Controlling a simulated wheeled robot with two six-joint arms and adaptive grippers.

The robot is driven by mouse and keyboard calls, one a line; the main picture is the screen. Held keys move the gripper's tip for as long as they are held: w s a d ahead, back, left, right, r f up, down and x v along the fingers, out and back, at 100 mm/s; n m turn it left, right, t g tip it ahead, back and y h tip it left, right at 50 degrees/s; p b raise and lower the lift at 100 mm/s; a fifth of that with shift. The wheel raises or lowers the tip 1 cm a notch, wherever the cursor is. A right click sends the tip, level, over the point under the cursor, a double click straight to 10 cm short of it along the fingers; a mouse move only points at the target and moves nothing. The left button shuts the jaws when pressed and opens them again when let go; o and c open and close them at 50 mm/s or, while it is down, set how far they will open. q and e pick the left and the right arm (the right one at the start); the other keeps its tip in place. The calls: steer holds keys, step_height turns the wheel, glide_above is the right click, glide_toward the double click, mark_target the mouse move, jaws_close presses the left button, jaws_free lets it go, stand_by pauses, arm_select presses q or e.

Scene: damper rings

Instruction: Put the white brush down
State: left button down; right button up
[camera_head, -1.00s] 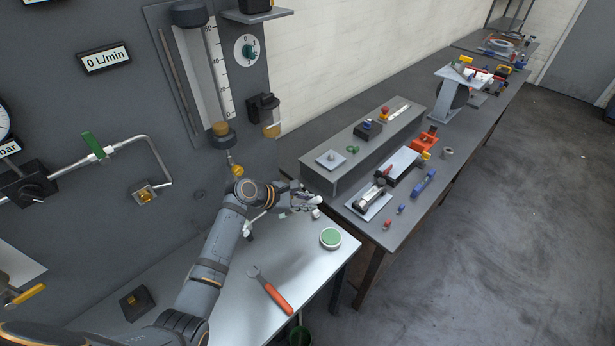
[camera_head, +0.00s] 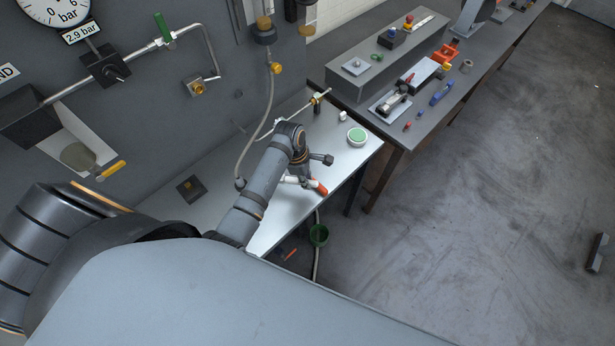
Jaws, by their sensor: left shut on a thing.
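My left gripper (camera_head: 309,176) is low over the near part of the metal bench top (camera_head: 345,160). It is shut on a slim white thing, which I take to be the white brush (camera_head: 290,180). Most of the brush is hidden by the gripper and wrist, and I cannot tell whether it touches the bench. The orange handle of a wrench (camera_head: 320,187) shows right beside the gripper; the rest of the wrench is covered. My right gripper is out of view.
A round tin with a green top (camera_head: 357,137) and a small white cylinder (camera_head: 343,116) stand farther back on the bench. A hose (camera_head: 257,130) hangs at the wall side. A green cup (camera_head: 318,235) is below the bench's front edge.

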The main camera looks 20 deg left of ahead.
arm_select(q)
steer(key=shift+f, duration=0.25)
step_height(320, 180, down, 5)
steer(key=shift+s+r+b, duration=0.1)
steer(key=shift+r+b, duration=0.05)
steer(key=shift+b, duration=0.8)
steer(key=shift+f, duration=0.6)
steer(key=c, duration=1.5)
jaws_free()
steer(key=shift+c, duration=0.2)
steer(key=shift+o, duration=0.2)
